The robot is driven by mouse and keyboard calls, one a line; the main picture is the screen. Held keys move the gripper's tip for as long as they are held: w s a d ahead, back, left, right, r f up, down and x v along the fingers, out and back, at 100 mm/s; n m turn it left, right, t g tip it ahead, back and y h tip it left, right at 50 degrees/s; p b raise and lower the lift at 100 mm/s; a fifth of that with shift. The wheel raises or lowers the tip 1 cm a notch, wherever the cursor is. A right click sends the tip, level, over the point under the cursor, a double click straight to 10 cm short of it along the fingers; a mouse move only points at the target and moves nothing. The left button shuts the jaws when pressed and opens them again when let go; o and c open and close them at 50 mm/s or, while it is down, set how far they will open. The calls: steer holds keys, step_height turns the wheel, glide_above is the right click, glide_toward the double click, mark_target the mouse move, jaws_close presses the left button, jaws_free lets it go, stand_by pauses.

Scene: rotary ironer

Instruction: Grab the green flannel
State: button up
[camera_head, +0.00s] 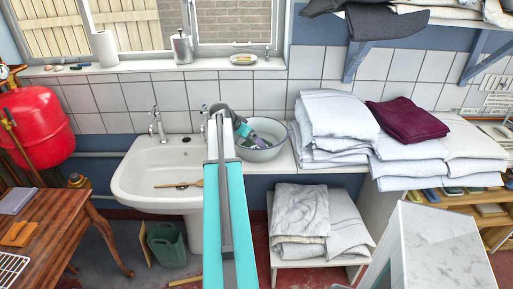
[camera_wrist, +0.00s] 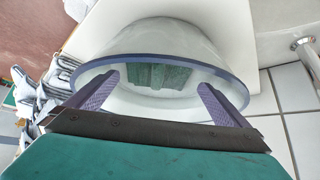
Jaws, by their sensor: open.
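The green flannel (camera_wrist: 160,76) lies folded inside a pale enamel bowl (camera_wrist: 160,42) with a blue rim in the wrist view. The bowl (camera_head: 268,155) stands on the white counter to the right of the sink in the head view. There, my arm and gripper hide most of the bowl's inside, and I cannot make out the flannel clearly. My gripper (camera_wrist: 157,79) is open, with its two purple fingers apart at the bowl's rim, one either side of the flannel in the picture. Nothing is between the fingers. In the head view my gripper (camera_head: 257,139) reaches over the bowl's left side.
A white sink (camera_head: 165,172) with taps is left of the bowl. Stacked white linens (camera_head: 335,115) and a folded maroon cloth (camera_head: 408,119) lie to the right. The tiled wall (camera_head: 335,65) is close behind. A wooden table (camera_head: 45,235) stands at the far left.

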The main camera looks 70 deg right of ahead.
steer(key=shift+p+x, duration=1.25)
steer(key=shift+x, duration=1.35)
steer(key=shift+a, duration=0.1)
steer(key=c, duration=0.9)
steer(key=shift+r, duration=0.1)
steer(key=shift+r+b, duration=1.55)
steer(key=shift+r, duration=3.35)
